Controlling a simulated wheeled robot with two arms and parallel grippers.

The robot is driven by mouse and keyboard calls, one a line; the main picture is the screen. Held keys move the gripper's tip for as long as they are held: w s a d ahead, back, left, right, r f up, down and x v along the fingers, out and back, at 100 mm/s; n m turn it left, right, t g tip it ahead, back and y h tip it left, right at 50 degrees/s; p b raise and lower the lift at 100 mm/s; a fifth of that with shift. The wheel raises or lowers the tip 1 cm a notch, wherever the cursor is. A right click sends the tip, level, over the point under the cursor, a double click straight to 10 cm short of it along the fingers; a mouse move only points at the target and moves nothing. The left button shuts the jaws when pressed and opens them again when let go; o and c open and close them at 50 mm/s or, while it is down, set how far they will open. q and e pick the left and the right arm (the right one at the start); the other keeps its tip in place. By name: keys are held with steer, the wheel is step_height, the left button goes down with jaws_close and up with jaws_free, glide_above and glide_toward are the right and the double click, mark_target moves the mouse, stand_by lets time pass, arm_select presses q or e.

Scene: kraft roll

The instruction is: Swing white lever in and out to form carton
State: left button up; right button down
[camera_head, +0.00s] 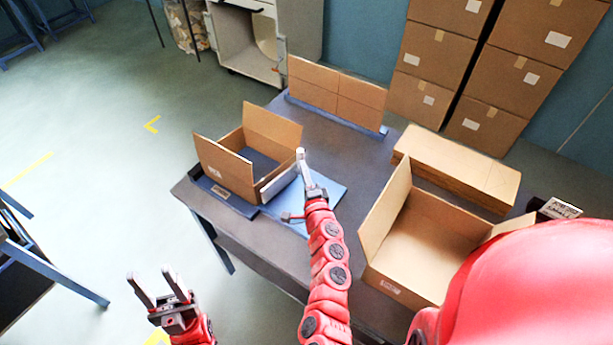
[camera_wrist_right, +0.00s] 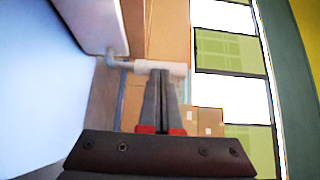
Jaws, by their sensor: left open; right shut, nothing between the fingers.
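An open carton (camera_head: 222,165) with raised flaps stands on a dark blue base at the table's left. A white panel (camera_head: 278,184) stands along its near right side. In the right wrist view, the white lever handle (camera_wrist_right: 165,67) sits on a bent grey rod by the panel (camera_wrist_right: 88,22). My right gripper (camera_head: 301,158) is shut and empty beside the carton's right side. Its fingertips (camera_wrist_right: 160,76) meet the handle in the wrist view; I cannot tell whether they touch it. My left gripper (camera_head: 153,274) is open and empty, left of the table's front edge.
A blue plate (camera_head: 330,188) lies beneath my right gripper. A second open carton (camera_head: 425,235) and a flat cardboard stack (camera_head: 460,165) occupy the table's right. A cardboard divider (camera_head: 335,92) stands at the back. The table's middle (camera_head: 345,140) is clear.

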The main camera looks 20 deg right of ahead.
stand_by(0.3)
steer(key=w+n+y+b, duration=0.1)
steer(key=w+y+b, duration=0.1)
steer(key=w, duration=0.1)
steer(key=shift+w+a+f, duration=0.1)
steer(key=shift+w+f, duration=0.05)
steer(key=shift+r, duration=0.4)
